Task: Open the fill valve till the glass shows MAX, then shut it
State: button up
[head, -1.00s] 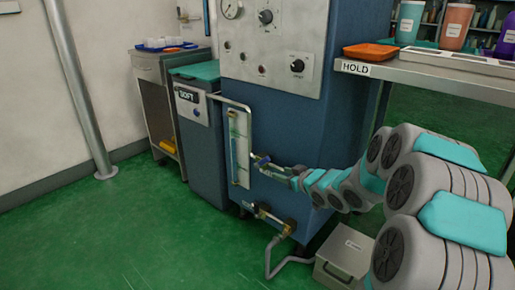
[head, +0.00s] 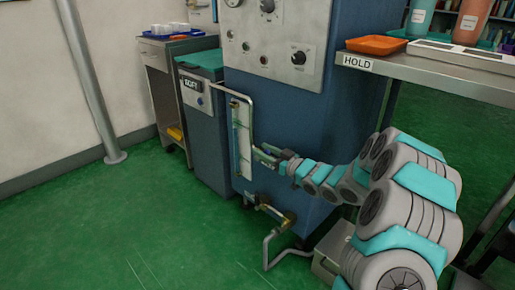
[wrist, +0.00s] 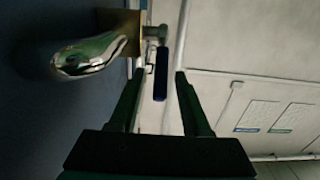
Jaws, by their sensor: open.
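The sight glass (head: 236,135) is an upright tube on a pale plate at the blue machine's left front edge. It looks bluish, but its level and MAX mark are too small to read. My gripper (head: 263,154) is just right of that plate, fingers open and pointing left. In the wrist view, a blue lever (wrist: 161,75) lies between the open fingertips of my gripper (wrist: 159,78), with no clear contact. It joins a brass valve body (wrist: 125,27) with a shiny rounded fitting (wrist: 90,56). Below my gripper, a brass valve (head: 270,209) sits low on the machine.
The blue machine (head: 285,110) has a panel with knobs (head: 299,58) above. A grey pipe (head: 268,247) bends to the floor, with a metal box (head: 330,250) beside it. A HOLD shelf (head: 430,80) stands right. Green floor (head: 120,220) is free at left.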

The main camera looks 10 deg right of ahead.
jog(key=shift+x, duration=1.45)
jog(key=shift+c, duration=0.4)
grip_shut()
